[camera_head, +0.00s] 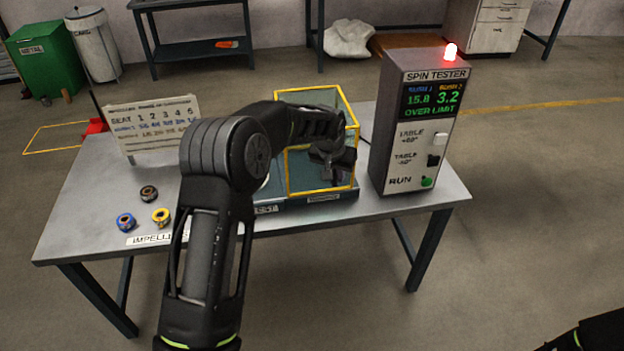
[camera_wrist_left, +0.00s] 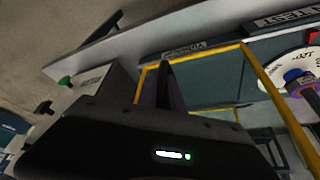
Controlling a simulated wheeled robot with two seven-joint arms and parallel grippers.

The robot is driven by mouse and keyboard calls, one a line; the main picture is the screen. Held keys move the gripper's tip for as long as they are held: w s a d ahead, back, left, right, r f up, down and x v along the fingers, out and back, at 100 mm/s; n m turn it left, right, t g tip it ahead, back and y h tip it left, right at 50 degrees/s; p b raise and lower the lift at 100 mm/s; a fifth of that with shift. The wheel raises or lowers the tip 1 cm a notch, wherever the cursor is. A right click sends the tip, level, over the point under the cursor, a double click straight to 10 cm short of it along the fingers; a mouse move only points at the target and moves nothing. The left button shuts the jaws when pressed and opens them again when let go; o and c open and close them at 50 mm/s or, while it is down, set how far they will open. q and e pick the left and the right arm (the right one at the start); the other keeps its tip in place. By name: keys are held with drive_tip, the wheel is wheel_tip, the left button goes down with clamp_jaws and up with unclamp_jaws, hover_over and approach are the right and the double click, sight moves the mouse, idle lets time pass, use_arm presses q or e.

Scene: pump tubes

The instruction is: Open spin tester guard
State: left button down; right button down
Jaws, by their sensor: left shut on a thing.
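The spin tester guard (camera_head: 287,174) is a clear box with yellow edges, standing on a dark base on the table. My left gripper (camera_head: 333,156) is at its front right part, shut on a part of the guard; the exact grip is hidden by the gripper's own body. The spin tester (camera_head: 421,77) stands right of the guard, reading "OVER LIMIT". My right gripper is out of view.
Blue (camera_head: 126,222), yellow (camera_head: 161,215) and dark (camera_head: 149,193) impellers lie on the table's (camera_head: 85,225) left part. A white board (camera_head: 150,128) stands behind them. A red lamp (camera_head: 450,52) glows on the tester. Floor in front is clear.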

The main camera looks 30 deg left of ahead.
use_arm(q)
drive_tip(key=shift+w+d, duration=0.6)
drive_tip(key=shift+d, duration=0.2)
drive_tip(key=c, duration=1.8)
unclamp_jaws()
drive_tip(key=shift+o, duration=0.2)
drive_tip(key=v, duration=0.7)
drive_tip(key=shift+s+r+b, duration=0.2)
drive_tip(key=shift+r+b, duration=0.2)
drive_tip(key=shift+b, duration=0.05)
